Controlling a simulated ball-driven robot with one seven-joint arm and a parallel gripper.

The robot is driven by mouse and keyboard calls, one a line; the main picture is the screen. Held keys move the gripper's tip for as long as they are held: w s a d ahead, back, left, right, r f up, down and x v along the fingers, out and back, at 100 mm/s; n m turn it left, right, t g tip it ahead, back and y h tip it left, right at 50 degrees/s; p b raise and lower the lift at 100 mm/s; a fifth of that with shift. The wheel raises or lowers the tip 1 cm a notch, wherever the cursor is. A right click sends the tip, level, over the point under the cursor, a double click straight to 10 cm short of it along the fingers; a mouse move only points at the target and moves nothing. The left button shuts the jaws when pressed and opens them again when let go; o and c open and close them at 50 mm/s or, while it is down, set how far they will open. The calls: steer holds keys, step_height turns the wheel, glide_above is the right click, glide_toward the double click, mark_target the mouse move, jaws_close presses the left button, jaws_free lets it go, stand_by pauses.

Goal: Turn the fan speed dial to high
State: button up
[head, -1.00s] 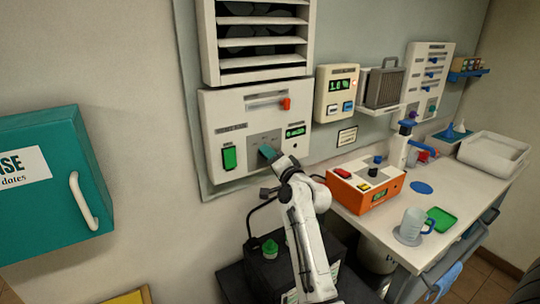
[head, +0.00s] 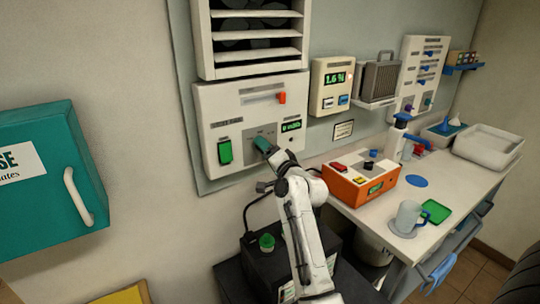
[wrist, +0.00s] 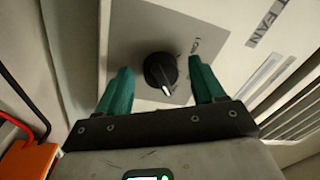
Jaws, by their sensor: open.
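The fan speed dial (wrist: 161,72) is a round black knob with a white pointer line, on a grey plate (wrist: 130,35) of the white fan panel (head: 225,103). In the wrist view its pointer points down and slightly right. My gripper (wrist: 160,78) is open, with one green finger on each side of the dial. Gaps show between the fingers and the knob. In the head view my gripper (head: 262,145) is at the grey plate and hides the dial. Small lettering beside the dial is too blurred to read fully.
The panel also carries a green switch (head: 225,151), a red-orange lever (head: 282,98) and a small green display (head: 291,126). A louvred vent (head: 255,40) is above. An orange box (head: 360,184) stands on the bench to the right. A teal cabinet (head: 35,185) hangs at left.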

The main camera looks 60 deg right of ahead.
steer(key=b+v, duration=0.2)
steer(key=v, duration=0.8)
steer(key=shift+s+a, duration=0.25)
steer(key=shift+f, duration=0.1)
steer(key=w+a+f+n+g+y, duration=0.1)
steer(key=a+f+n+g+y, duration=0.65)
steer(key=a+f, duration=1.1)
steer(key=s+a+f+n+g+y, duration=0.1)
steer(key=s+a+f+n+g, duration=0.3)
steer(key=s+a, duration=0.3)
steer(key=s+a+f+n+g+y, duration=0.1)
steer(key=s+a+f+n+g, duration=0.2)
steer(key=s+a+f+n, duration=0.3)
steer(key=s+a+n, duration=0.1)
steer(key=s+a, duration=0.1)
steer(key=s, duration=0.2)
steer(key=shift+s+g, duration=0.15)
steer(key=shift+g, duration=0.2)
steer(key=shift+a+f, duration=0.1)
steer(key=shift+f, duration=0.05)
steer(key=shift+c, duration=0.3)
